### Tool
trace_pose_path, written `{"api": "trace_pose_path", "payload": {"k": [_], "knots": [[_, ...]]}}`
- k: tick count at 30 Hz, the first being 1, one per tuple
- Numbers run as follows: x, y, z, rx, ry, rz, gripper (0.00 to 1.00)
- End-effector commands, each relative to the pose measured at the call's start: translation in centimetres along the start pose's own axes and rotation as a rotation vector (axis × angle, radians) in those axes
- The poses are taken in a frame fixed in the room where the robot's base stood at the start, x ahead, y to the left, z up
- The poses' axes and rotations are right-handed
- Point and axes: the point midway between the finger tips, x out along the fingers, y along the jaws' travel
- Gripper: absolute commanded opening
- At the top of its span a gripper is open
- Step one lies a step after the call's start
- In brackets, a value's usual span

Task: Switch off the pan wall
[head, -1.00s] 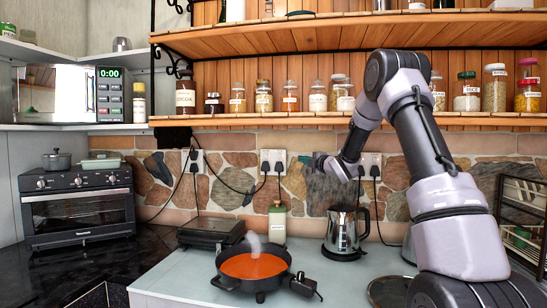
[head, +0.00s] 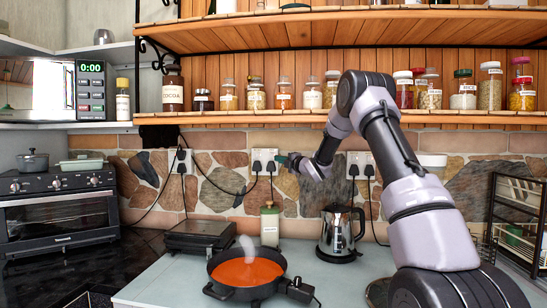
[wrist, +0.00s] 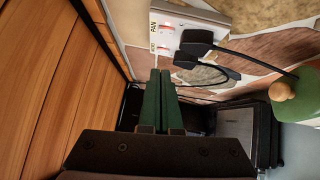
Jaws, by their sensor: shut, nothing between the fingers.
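The double wall socket (head: 265,160) is on the stone wall behind the counter, with black plugs in it. The wrist view shows this white socket plate (wrist: 190,20) turned sideways, with a PAN label beside one small switch (wrist: 168,29) and another label beside a second switch (wrist: 163,47). Both switches show red. My gripper (wrist: 160,72) is shut and empty, its green fingertips just short of the plate near the second switch. In the head view my gripper (head: 283,160) is at the socket's right edge; contact cannot be told. The electric pan (head: 247,291) holds steaming red soup.
A wooden shelf (head: 290,118) with jars runs just above the sockets. Other sockets are left (head: 180,160) and right (head: 360,164). Cords hang along the wall.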

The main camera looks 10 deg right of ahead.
Motion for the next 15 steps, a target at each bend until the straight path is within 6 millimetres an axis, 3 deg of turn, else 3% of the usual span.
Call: {"api": "trace_pose_path", "payload": {"k": [7,15], "knots": [[5.5,-0.1,-0.1,0.0,0.001,0.002,0.0],[7.6,-0.1,2.4,0.001,0.0,0.0,0.0]]}}
